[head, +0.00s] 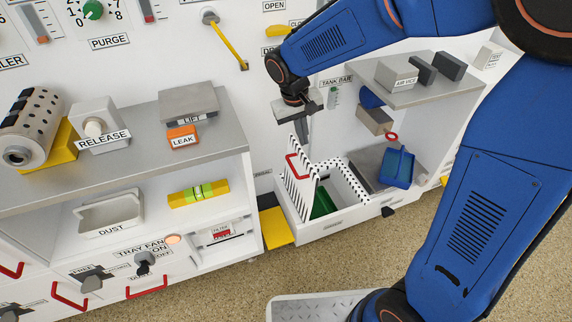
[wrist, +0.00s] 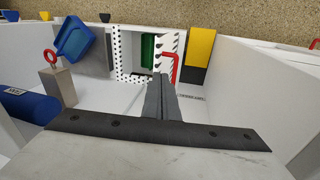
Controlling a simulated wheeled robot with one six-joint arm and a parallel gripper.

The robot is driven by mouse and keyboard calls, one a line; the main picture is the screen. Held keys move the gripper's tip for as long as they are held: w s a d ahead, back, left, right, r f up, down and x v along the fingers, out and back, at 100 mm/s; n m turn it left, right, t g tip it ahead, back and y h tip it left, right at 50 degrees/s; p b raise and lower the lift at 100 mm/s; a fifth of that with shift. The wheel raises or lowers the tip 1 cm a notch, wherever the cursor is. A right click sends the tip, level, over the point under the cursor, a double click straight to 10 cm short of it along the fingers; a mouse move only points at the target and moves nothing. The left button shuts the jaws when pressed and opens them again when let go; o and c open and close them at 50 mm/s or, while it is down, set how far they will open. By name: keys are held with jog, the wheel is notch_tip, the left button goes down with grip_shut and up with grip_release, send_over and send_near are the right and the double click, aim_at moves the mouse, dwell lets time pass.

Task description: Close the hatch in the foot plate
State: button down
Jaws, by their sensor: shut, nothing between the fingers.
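The hatch (head: 301,183) is a white slotted panel with a red handle (head: 292,166). It stands open, raised steeply on the left side of an opening in the low white foot plate (head: 335,224). A green surface (head: 321,205) shows down inside the opening. My gripper (head: 309,143) is shut and empty, pointing down just above the hatch's top edge. In the wrist view the closed fingertips (wrist: 161,78) appear close to the red handle (wrist: 175,68); whether they touch it I cannot tell. The hatch (wrist: 171,42) shows beside the green surface (wrist: 148,50) there.
A yellow block (head: 275,226) lies left of the foot plate. A blue scoop-like tray (head: 398,167) and a grey block with a red ring (head: 375,121) are to the right. A white shelf unit (head: 247,190) stands left, and a grey shelf (head: 385,95) overhangs at right.

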jog(key=w+a+f, duration=0.3)
jog(key=a+f, duration=0.3)
jog(key=a, duration=0.1)
jog(key=s+x, duration=0.1)
jog(key=x, duration=0.9)
jog(key=shift+w+d+n+h, duration=0.25)
jog(key=shift+n+h, duration=0.15)
jog(key=shift+d, duration=0.15)
